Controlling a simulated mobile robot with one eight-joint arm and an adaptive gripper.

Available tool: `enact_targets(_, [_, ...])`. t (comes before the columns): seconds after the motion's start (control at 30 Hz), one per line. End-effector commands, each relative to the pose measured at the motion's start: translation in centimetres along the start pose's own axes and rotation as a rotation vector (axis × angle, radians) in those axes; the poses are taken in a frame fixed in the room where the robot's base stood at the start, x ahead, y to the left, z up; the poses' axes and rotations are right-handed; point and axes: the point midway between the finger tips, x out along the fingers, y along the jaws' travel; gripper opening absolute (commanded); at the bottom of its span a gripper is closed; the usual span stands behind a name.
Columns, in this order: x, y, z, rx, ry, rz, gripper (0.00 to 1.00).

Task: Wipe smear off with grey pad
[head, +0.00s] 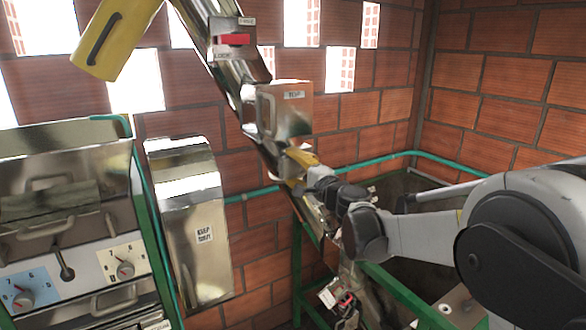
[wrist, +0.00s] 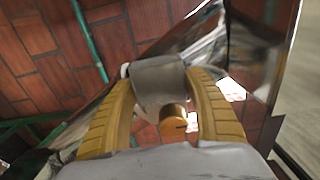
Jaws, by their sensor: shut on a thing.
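My gripper (head: 293,168) is at the sloping metal elevator tube (head: 233,70), just below a boxy metal housing. In the wrist view its two yellow fingers (wrist: 160,82) are shut on the grey pad (wrist: 160,70), one on each side. A pale body and a short orange-brown knob show below the pad between the fingers. The pad is close to the shiny metal; I cannot tell whether it touches. In the head view the pad is hidden or too small to make out. I cannot pick out the smear in either view.
The metal housing (head: 285,110) juts out just above my gripper. A control cabinet (head: 65,215) with knobs and a metal cover (head: 190,220) stand at the left. A green pipe (head: 460,167) runs along the brick wall. A yellow chute (head: 115,38) hangs at upper left.

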Motion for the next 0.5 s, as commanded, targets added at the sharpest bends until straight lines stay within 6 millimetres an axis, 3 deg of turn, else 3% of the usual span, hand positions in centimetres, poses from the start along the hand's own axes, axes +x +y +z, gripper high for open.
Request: enact_targets(0.5, [0.81,-0.06,0.01,0.000,0.000,0.000,0.37])
